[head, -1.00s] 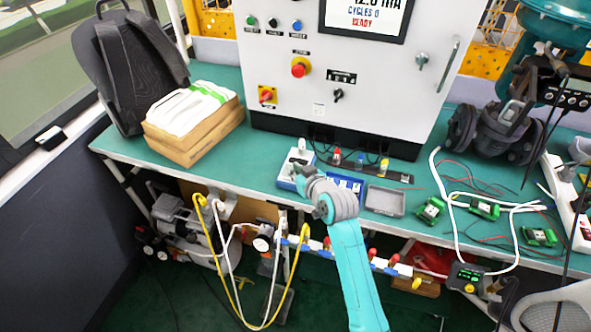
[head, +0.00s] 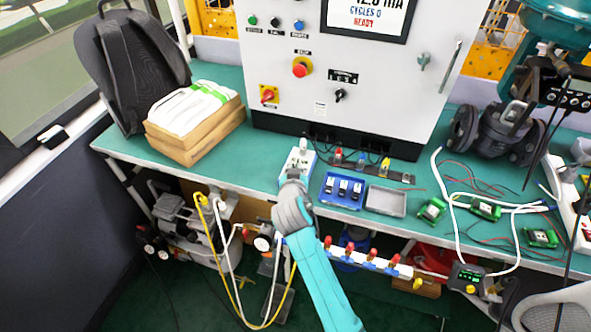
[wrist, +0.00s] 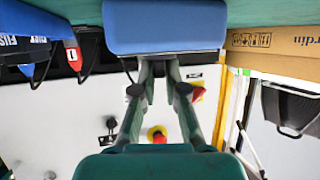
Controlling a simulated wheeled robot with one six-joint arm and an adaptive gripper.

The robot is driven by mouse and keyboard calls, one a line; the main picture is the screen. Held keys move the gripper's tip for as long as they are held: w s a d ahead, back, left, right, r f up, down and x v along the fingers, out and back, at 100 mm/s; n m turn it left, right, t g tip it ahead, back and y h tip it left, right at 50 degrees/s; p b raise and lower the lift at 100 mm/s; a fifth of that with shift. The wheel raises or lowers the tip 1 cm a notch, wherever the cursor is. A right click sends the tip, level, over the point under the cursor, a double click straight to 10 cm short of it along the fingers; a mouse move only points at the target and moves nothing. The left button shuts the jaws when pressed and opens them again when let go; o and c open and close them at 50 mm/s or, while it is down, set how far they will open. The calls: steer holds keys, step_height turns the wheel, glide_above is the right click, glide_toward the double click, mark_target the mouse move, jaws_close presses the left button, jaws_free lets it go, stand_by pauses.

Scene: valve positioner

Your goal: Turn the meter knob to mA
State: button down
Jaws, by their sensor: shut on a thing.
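The meter (head: 301,158) is a small box with a pale face and blue sides, at the table's front edge in the head view. Its blue body also fills the top middle of the wrist view (wrist: 165,25), which is upside down. My gripper (wrist: 160,62) has its two fingers drawn together at the meter's edge, shut on the meter knob. The knob and its pointer are hidden, so I cannot tell its setting. In the head view my grey wrist covers the front of the meter and my fingers.
A blue tray (head: 327,200) with several dark modules and a grey empty tray (head: 385,212) lie to the right. Cardboard boxes (head: 195,140) lie to the left. The control cabinet (head: 400,100) stands behind, with coloured leads (head: 361,158) at its foot.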

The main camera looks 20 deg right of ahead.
steer(key=shift+w+a+m+g+h, duration=0.1)
steer(key=shift+a+m+g+h, duration=0.1)
steer(key=shift+m+g+h, duration=1)
steer(key=shift+m+h, duration=0.5)
steer(key=shift+f, duration=0.1)
steer(key=c, duration=1.2)
jaws_free()
steer(key=v, duration=1.2)
steer(key=shift+f, duration=0.2)
